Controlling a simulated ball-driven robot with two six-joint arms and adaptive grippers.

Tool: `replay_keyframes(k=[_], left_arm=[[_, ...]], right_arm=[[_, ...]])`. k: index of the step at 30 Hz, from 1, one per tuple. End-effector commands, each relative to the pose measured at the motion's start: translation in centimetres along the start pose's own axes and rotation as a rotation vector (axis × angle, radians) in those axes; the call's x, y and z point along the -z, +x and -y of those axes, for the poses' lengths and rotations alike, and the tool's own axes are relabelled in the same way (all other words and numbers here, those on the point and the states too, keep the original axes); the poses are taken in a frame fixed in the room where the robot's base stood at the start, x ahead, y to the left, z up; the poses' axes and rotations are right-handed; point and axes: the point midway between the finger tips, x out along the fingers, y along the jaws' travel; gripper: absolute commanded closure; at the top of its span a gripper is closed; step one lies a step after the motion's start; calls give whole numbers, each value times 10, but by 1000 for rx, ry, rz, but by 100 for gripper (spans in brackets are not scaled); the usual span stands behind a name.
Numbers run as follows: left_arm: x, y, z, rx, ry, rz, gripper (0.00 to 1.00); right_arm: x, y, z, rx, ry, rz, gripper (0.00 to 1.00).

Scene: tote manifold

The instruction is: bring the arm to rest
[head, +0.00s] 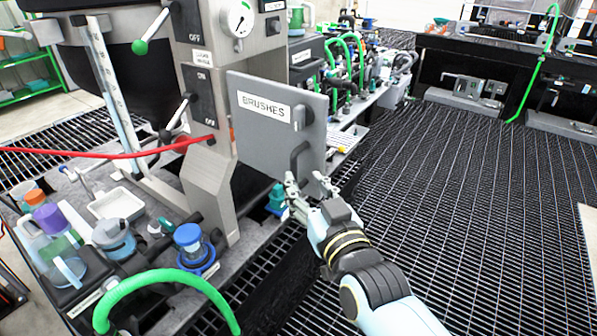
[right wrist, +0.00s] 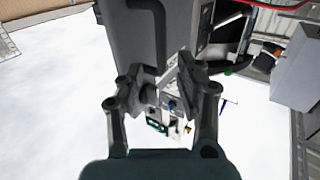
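My right gripper (head: 308,184) is at the lower edge of a grey panel labelled BRUSHES (head: 270,122), close to the panel's dark handle (head: 301,158). In the right wrist view my right gripper (right wrist: 168,78) has its two fingers apart, with nothing held between them. The grey panel (right wrist: 130,40) and its dark handle (right wrist: 158,30) lie beyond the fingertips there. I cannot tell whether a finger touches the panel. My left gripper is not in view.
A machine with a gauge (head: 237,18) and green-knobbed levers stands at left. Jugs and a blue-lidded jar (head: 192,243) crowd the bench below, with a green hose (head: 165,277) in front. A red hose (head: 110,155) crosses at left. The grating floor (head: 470,190) at right is clear.

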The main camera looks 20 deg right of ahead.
Motion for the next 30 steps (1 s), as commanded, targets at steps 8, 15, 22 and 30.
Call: replay_keyframes(k=[8, 15, 22, 30], left_arm=[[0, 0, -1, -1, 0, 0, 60], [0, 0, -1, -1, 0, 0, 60], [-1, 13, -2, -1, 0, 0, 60], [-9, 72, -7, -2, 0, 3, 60]], right_arm=[[0, -15, 0, 0, 1, 0, 64], [0, -14, 0, 0, 1, -1, 64], [-14, -15, -2, 2, -6, 1, 64], [-198, -53, -17, 50, -73, 263, 64]])
